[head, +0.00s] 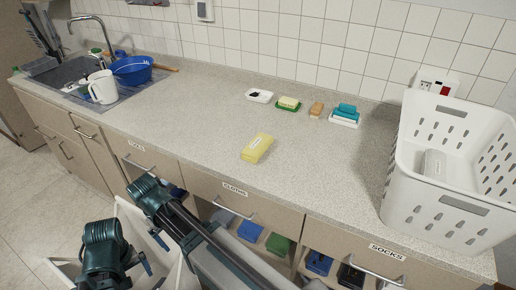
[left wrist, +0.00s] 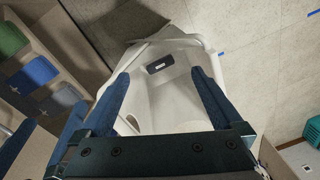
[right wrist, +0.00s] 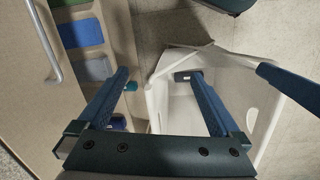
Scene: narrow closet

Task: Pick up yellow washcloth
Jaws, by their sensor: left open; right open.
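The yellow washcloth (head: 257,148) lies folded on the speckled counter, near the front edge above the drawer labelled CLOTHS. A pale label shows on it. It stands apart from other things. My left gripper (left wrist: 160,73) is open and empty in the left wrist view, low in front of the cabinets. My right gripper (right wrist: 160,73) is open and empty in the right wrist view, also low, beside a drawer front. Neither gripper is near the washcloth, and neither wrist view shows it. In the head view the fingers are mostly hidden.
A white basket (head: 447,213) stands on the counter at right. Soap pieces (head: 289,103) lie along the back. A sink with a white mug (head: 102,87) and blue bowl (head: 133,70) is at left. Folded cloths (head: 278,244) sit below the counter. Counter around the washcloth is clear.

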